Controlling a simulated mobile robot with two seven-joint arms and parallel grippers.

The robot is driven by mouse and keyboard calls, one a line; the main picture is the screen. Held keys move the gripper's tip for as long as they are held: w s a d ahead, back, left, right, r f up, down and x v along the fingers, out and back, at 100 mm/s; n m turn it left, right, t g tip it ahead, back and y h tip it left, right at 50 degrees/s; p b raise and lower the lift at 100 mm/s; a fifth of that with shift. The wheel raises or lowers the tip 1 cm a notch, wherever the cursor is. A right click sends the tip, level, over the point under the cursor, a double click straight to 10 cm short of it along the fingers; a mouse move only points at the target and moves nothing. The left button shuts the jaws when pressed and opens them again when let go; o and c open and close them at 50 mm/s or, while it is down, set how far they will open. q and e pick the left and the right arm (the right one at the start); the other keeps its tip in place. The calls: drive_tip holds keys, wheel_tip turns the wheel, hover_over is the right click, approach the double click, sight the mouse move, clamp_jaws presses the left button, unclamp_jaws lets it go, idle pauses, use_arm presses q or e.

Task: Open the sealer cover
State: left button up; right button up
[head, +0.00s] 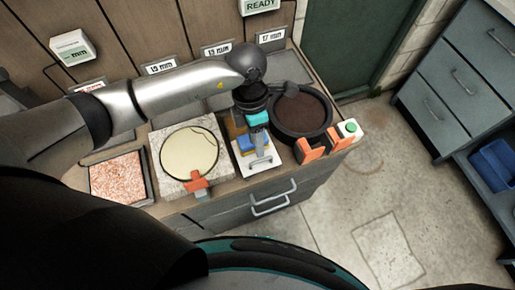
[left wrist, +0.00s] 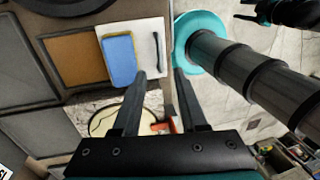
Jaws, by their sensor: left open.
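My left gripper (head: 262,160) points down over the counter, just above a white board that has a blue and yellow sponge on it. In the left wrist view its two dark fingers (left wrist: 159,74) are apart with nothing between them. A round black-rimmed unit (head: 330,108) with a dark brown inside and orange handles (head: 311,150) sits to the right of the gripper. A cream disc (head: 188,153) with an orange clip (head: 196,182) lies on a pale speckled block to the left. I cannot tell which is the sealer cover. A dark gripper-like part, probably my right one, shows at the wrist view's upper right (left wrist: 262,14).
The sponge (left wrist: 119,60) lies on the white board (left wrist: 150,28). A white box with a green button (head: 348,128) is at the counter's right end. A red speckled tray (head: 118,178) is at the left. A drawer handle (head: 272,203) sticks out in front. Floor right is mostly clear.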

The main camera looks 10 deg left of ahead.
use_arm(q)
wheel_tip(320, 180, up, 10)
drive_tip(key=w+a, duration=0.1)
drive_tip(key=shift+w+f, duration=0.25)
idle(0.4)
